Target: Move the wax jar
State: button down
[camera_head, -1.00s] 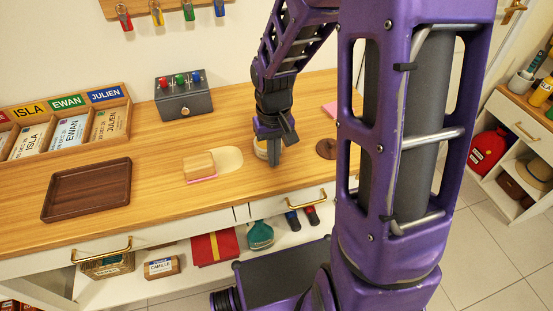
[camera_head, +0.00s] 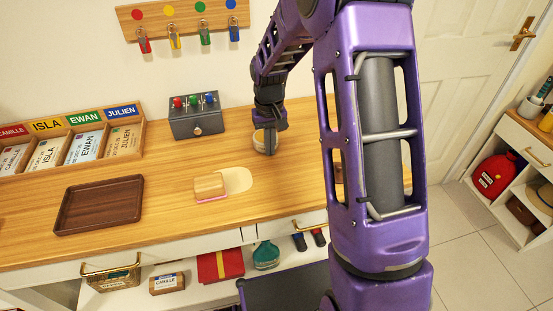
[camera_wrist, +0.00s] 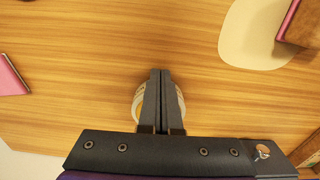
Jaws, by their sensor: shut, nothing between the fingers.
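The wax jar seems to be the small round tan and white tin (camera_head: 259,141) standing on the wooden counter, behind and right of a pale cream patch (camera_head: 238,180). My gripper (camera_head: 270,151) is in front of the jar, pointing down, with its fingers shut and empty. In the wrist view the shut fingers (camera_wrist: 161,75) cover the middle of the jar, and its pale rim (camera_wrist: 138,104) shows on both sides of them. Whether the fingers touch the jar I cannot tell.
A wooden block (camera_head: 209,185) sits at the patch's left edge. A dark tray (camera_head: 100,204) lies to the left. A grey switch box (camera_head: 195,117) stands behind, left of the jar. A pink item (camera_wrist: 10,76) shows in the wrist view. My arm hides the counter's right part.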

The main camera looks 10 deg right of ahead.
jog(key=w+p, duration=0.2)
jog(key=w, duration=0.9)
jog(key=shift+w+a, duration=0.15)
jog(key=shift+w, duration=0.15)
